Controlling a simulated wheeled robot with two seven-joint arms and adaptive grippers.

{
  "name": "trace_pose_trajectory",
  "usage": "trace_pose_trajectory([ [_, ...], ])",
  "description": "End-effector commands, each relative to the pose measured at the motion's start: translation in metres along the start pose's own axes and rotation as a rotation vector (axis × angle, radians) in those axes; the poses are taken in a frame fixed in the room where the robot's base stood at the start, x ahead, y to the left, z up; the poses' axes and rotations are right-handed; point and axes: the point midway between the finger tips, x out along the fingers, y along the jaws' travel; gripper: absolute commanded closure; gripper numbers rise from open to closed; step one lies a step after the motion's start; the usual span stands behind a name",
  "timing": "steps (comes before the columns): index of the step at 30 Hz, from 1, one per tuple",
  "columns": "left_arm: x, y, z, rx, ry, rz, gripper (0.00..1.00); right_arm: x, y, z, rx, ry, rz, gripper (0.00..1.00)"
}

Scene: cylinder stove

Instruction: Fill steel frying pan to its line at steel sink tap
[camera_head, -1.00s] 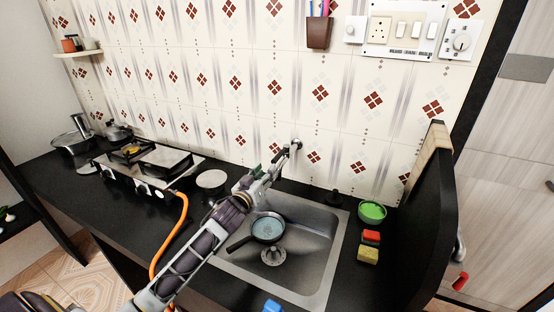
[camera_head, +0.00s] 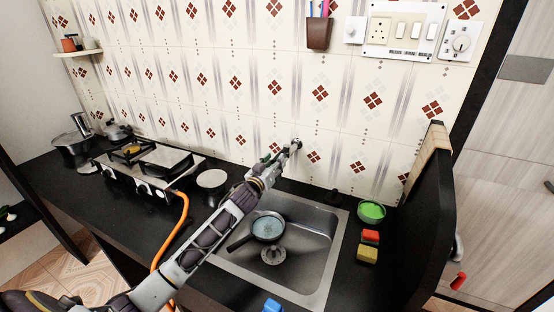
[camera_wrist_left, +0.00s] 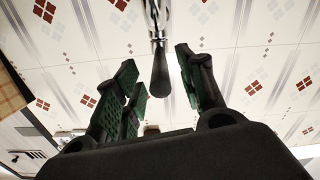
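The steel frying pan (camera_head: 268,228) sits in the steel sink (camera_head: 318,222), its dark handle pointing to the lower left. Its inside looks pale blue, like water, but the level against a line cannot be made out. The steel tap (camera_head: 296,143) comes out of the tiled wall behind the sink. My left gripper (camera_head: 283,153) is at the tap, above the sink's back edge. In the left wrist view its green-padded fingers (camera_wrist_left: 158,93) are open on either side of the tap's dark-tipped metal part (camera_wrist_left: 160,72), with gaps visible.
A gas stove (camera_head: 150,168) with an orange hose (camera_head: 180,232) stands left. A green bowl (camera_head: 372,212), a red sponge (camera_head: 370,236) and a yellow sponge (camera_head: 367,255) lie right of the sink. A dark upright panel (camera_head: 428,205) bounds the right side.

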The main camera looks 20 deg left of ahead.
Motion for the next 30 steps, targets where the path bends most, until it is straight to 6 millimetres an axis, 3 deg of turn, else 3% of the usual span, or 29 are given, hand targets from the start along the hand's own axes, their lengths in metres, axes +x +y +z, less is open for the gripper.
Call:
trace_pose_trajectory([
  [10,0.023,0.0,-0.001,0.0,0.001,0.0,0.6,-0.003,0.001,0.0,0.0,0.0,0.001,1.0],
  [24,0.027,0.0,0.0,0.0,0.0,0.0,0.6,-0.003,-0.007,-0.001,0.004,0.002,-0.007,1.0],
  [30,0.027,0.0,0.0,0.0,0.0,0.0,0.85,-0.003,-0.007,-0.001,0.004,0.002,-0.007,1.0],
])
